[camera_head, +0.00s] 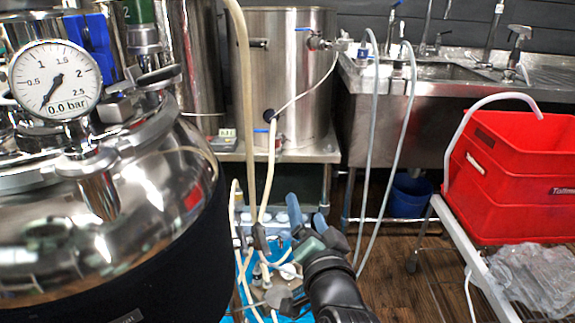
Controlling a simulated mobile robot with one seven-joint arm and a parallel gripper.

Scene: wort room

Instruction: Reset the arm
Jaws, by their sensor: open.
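My gripper (307,226) is low in the middle of the head view, at the end of my black arm, which comes up from the bottom edge. It is small and partly lost among hoses and fittings behind it. It looks open, and I see nothing held between its fingers. Whether it touches any of the hoses, I cannot tell.
A steel vessel (150,195) with a pressure gauge (55,80) reading 0.0 bar fills the left. Behind are a steel kettle (290,75), hanging hoses (372,150) and a sink (440,72). Red crates (515,190) stand right on a white rack (475,255). Some wooden floor (400,285) is clear.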

